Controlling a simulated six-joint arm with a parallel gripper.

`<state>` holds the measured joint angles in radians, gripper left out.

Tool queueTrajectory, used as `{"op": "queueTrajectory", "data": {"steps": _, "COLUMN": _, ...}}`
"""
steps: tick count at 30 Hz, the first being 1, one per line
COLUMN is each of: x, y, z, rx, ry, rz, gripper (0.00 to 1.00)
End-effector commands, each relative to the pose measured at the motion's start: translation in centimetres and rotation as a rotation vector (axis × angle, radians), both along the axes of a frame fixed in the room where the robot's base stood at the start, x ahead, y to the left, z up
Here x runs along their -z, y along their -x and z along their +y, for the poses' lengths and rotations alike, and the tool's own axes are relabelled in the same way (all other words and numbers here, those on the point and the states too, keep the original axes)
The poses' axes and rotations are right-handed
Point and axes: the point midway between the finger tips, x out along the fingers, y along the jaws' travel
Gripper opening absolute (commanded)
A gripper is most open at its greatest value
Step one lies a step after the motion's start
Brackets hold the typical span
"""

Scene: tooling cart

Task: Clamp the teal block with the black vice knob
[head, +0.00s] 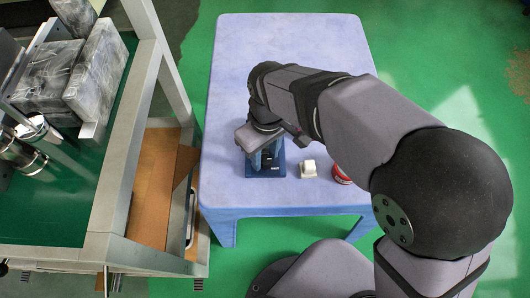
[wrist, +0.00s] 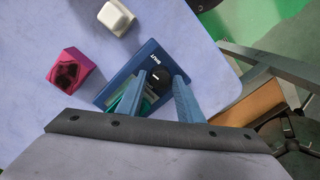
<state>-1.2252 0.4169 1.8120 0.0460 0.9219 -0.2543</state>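The blue vice (wrist: 150,52) stands on the table and also shows in the head view (head: 266,172), under my gripper. Its round black knob (wrist: 157,77) lies between my gripper's two blue fingers (wrist: 162,80). The fingers are apart, one on each side of the knob, with small gaps that look clear; contact cannot be made out. A teal block (wrist: 144,104) shows in part inside the vice, mostly hidden by the left finger and the gripper body. In the head view my gripper (head: 267,153) points down over the vice, and the knob and block cannot be made out.
A white object (head: 308,169) stands just right of the vice; it is also in the wrist view (wrist: 116,17). A red object (head: 340,175) stands farther right, partly behind my arm. The pale blue table (head: 235,80) is clear behind. A metal cart (head: 120,150) stands left.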

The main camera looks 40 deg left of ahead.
Motion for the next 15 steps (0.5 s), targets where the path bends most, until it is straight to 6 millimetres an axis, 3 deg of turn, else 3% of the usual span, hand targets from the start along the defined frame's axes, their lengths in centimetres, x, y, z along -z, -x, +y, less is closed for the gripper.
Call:
{"op": "queueTrajectory", "data": {"steps": 4, "x": -0.01, "y": 0.0, "z": 0.0, "rx": 0.0, "ry": 0.0, "rz": 0.0, "gripper": 0.31}}
{"op": "queueTrajectory", "data": {"steps": 8, "x": -0.02, "y": -0.01, "z": 0.0, "rx": 0.0, "ry": 0.0, "rz": 0.0, "gripper": 0.03}}
{"op": "queueTrajectory", "data": {"steps": 15, "x": -0.38, "y": -0.04, "z": 0.01, "rx": 0.062, "ry": 0.0, "rz": 0.0, "gripper": 0.03}}
